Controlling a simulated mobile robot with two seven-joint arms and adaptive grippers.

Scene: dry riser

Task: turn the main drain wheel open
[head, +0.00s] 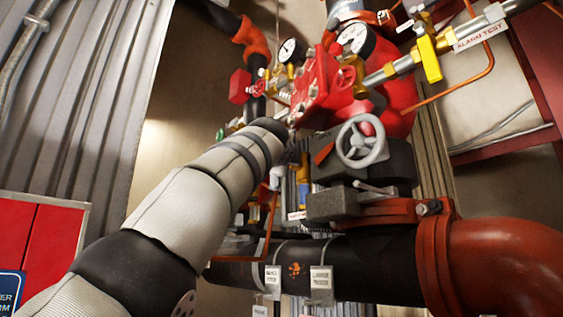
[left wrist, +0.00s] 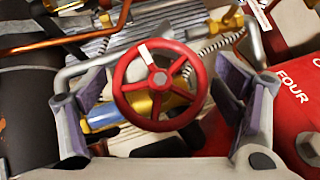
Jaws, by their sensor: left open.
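A red five-spoked handwheel (left wrist: 161,86) with a pale mark on its rim fills the middle of the left wrist view. A yellow valve body shows behind it. My left gripper (left wrist: 160,92) is open, with one finger on each side of the wheel. A gap shows between each finger and the rim, so the wheel is not gripped. I cannot tell its depth from the fingertips. In the head view my left arm reaches up to the pipework and hides its own gripper and this wheel. My right gripper is not in view.
A grey handwheel (head: 362,141) stands right of my arm, near a red valve housing (head: 318,85) and gauges (head: 356,39). A thick black pipe (head: 375,265) with a red elbow (head: 500,262) runs below. Copper tubing (left wrist: 60,42) and a red body (left wrist: 295,105) crowd the gripper.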

